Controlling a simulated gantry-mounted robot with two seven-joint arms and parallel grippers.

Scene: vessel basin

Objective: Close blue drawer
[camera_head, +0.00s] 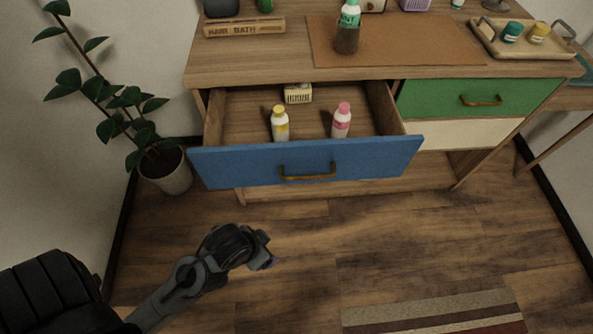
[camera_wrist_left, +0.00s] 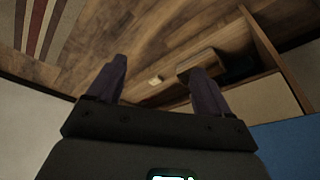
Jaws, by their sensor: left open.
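The blue drawer (camera_head: 240,167) is pulled well out of the wooden cabinet in the head view, with a brass handle (camera_head: 308,173) on its front. Inside it are a yellow-and-white bottle (camera_head: 280,125), a pink-and-white bottle (camera_head: 341,121) and a small light basket (camera_head: 298,93). My left gripper (camera_head: 270,262) is below and in front of the drawer, apart from it, over the floor. In the left wrist view its two fingers (camera_wrist_left: 158,82) are spread with nothing between them, and a blue panel (camera_wrist_left: 292,148) shows at lower right. My right gripper is out of view.
A green drawer (camera_head: 440,98) and a cream drawer (camera_head: 460,134) at right are shut. The cabinet top (camera_head: 215,62) holds a bottle (camera_head: 348,30), a wooden sign (camera_head: 244,27) and a tray (camera_head: 500,50). A potted plant (camera_head: 164,172) stands left. A striped rug (camera_head: 435,315) lies on otherwise clear floor.

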